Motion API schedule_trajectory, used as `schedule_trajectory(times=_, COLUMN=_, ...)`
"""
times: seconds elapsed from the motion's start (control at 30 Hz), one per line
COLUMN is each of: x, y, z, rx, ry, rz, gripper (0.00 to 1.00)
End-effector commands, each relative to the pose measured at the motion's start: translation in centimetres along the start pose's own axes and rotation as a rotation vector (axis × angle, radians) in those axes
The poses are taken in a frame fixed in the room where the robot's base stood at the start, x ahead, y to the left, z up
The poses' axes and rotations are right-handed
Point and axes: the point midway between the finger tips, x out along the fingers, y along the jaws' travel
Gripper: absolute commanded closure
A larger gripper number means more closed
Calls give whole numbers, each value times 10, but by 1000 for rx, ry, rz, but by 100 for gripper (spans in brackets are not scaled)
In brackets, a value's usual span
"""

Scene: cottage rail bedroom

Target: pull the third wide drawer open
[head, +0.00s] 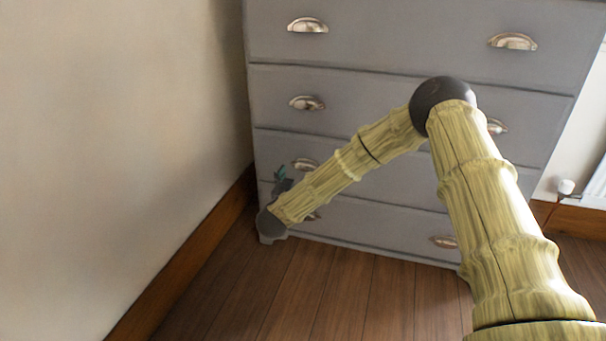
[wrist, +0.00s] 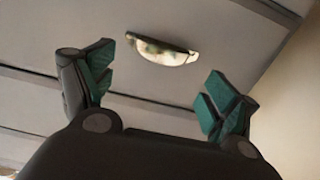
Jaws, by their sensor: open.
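A grey chest of drawers (head: 400,60) shows several wide drawers stacked one above another, with metal cup handles; its top is out of the head view. The third wide drawer down among those in view (head: 385,184) looks shut. Its left handle (head: 305,165) is partly covered by my arm, and its right handle is hidden. My gripper (head: 281,176) is low at the chest's left side, close to that handle. In the wrist view my gripper (wrist: 160,72) is open and empty, with teal-padded fingers spread. A cup handle (wrist: 162,50) lies ahead between them, apart from both.
A cream wall (head: 120,130) with a wooden skirting board (head: 190,255) runs close by the chest's left side. The wooden floor (head: 330,290) before the chest is clear. A white radiator (head: 597,185) stands at the right edge.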

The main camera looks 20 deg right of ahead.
Motion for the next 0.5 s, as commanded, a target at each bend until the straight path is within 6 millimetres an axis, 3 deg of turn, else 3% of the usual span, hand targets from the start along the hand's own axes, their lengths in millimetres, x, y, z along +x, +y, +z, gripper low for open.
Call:
schedule_trajectory(times=0.2, x=32, y=0, z=3, rx=1, ry=1, rz=1, gripper=12)
schedule_trajectory(times=0.5, x=50, y=0, z=0, rx=0, ry=0, rz=0, gripper=12)
